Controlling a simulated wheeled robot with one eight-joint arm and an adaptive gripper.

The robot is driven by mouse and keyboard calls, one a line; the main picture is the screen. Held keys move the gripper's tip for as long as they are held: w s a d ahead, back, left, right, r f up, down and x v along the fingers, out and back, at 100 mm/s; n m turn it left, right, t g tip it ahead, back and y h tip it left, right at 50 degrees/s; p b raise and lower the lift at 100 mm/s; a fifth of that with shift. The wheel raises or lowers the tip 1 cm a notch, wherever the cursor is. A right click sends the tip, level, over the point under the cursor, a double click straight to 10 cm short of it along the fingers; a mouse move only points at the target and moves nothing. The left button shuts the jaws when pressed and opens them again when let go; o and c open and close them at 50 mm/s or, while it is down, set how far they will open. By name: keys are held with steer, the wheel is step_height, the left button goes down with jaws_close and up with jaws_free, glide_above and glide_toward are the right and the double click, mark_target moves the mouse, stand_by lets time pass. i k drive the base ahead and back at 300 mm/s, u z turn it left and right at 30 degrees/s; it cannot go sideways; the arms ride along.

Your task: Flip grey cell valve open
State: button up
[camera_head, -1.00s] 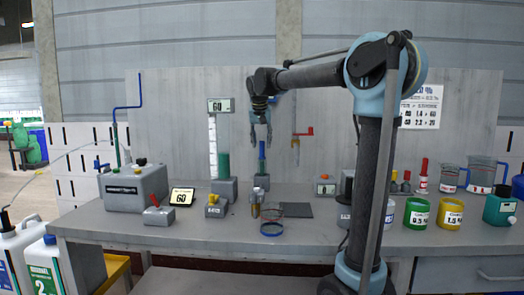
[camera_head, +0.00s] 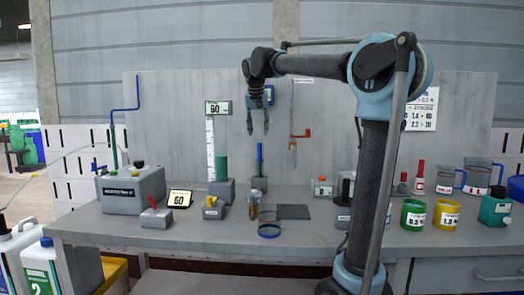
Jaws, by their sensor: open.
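My gripper (camera_head: 258,123) is open and empty, pointing down in front of the grey back panel. It appears above a grey block with a blue upright piece (camera_head: 259,160), apart from it. Several valve-like parts are in view, and I cannot tell which is the grey cell valve. A small grey block with a red handle (camera_head: 155,217) and a grey block with a yellow top (camera_head: 213,209) sit on the bench. A red lever (camera_head: 301,134) is on a fitting on the back panel. A grey box (camera_head: 133,190) has a blue lever (camera_head: 98,165) by its left side.
Green (camera_head: 413,215) and yellow (camera_head: 446,215) cups and glass jugs stand at right. Some bare bench lies along the front.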

mark_target(252, 201)
steer(key=k, duration=1)
